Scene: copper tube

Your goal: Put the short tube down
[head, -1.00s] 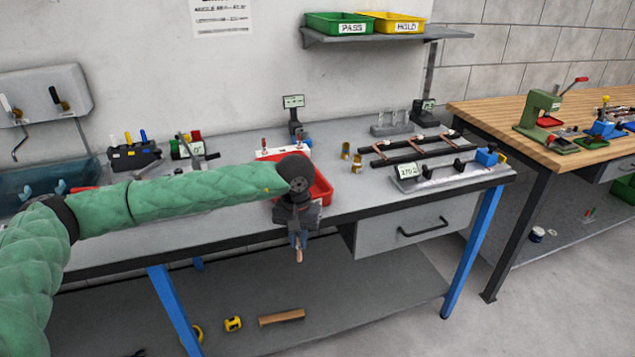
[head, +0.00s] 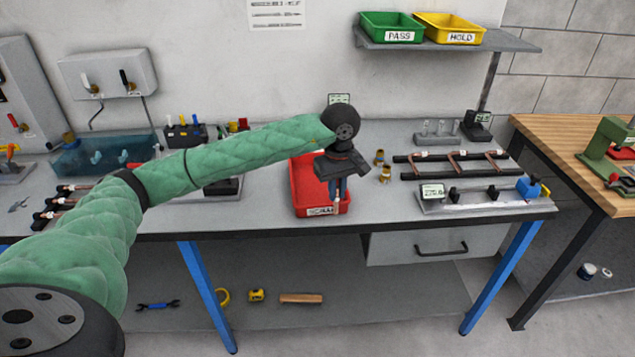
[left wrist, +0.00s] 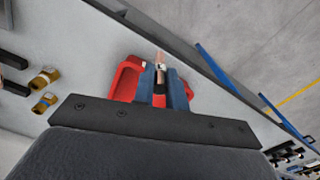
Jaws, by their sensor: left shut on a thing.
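My left gripper (head: 338,190) hangs pointing down over the front right part of a red tray (head: 304,190) with a label on its front. Its blue fingers are shut on a short copper tube (head: 337,206), whose end shows below the fingertips. In the left wrist view the tube (left wrist: 161,62) sticks out between the blue fingers (left wrist: 160,84), with the red tray (left wrist: 122,84) behind them. I cannot tell whether the tube touches the tray. My right gripper is not in view.
Black rails with copper tubes (head: 452,165) and a grey fixture (head: 480,197) are farther right. A black holder (head: 187,133) stands at the back left. Bare bench top lies between tray and fixture.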

